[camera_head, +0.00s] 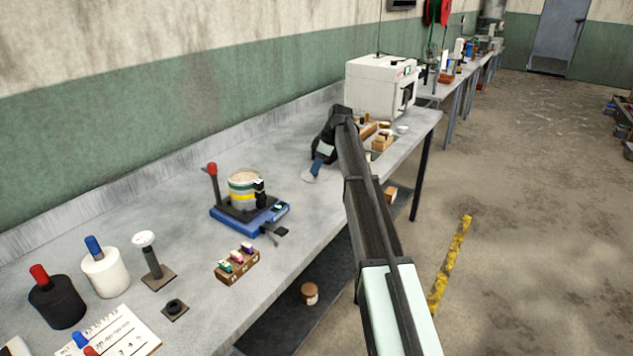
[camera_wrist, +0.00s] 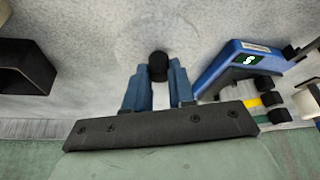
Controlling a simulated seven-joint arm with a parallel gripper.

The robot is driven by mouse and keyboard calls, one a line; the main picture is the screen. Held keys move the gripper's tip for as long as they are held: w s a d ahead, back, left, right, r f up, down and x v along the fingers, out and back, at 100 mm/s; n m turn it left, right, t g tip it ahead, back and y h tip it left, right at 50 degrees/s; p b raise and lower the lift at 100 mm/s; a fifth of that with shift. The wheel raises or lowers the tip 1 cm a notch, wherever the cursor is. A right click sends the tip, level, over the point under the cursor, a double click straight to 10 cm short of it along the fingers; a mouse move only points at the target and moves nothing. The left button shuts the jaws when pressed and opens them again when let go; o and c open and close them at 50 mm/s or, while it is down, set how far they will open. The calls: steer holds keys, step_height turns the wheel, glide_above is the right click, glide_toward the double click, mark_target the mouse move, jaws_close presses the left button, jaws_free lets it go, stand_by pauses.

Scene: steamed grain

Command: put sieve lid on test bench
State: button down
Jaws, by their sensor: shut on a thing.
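The sieve lid (camera_head: 311,177) is a thin, pale, see-through disc with a black knob, seen in the head view at the middle of the grey test bench (camera_head: 150,200). My gripper (camera_head: 317,166) is above the lid with its blue fingers pointing down. In the wrist view my gripper (camera_wrist: 158,78) is shut on the knob of the lid (camera_wrist: 158,62), and the disc's outline shows only faintly against the bench (camera_wrist: 85,40). The lid is at or very near the bench surface; I cannot tell whether it touches. Part of it is hidden by the fingers.
A blue shaker (camera_head: 231,221) with a sieve stack (camera_head: 243,188) stands left of the lid. A white oven (camera_head: 378,85) and small blocks (camera_head: 382,142) stand beyond my gripper. A vial rack (camera_head: 237,266) sits near the front edge. Bare bench surrounds the lid.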

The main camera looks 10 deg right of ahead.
mark_target(318, 175)
steer(key=shift+f, duration=2.85)
steer(key=shift+f, duration=0.1)
steer(key=c, duration=1)
jaws_free()
steer(key=shift+o, duration=0.2)
steer(key=v, duration=1.2)
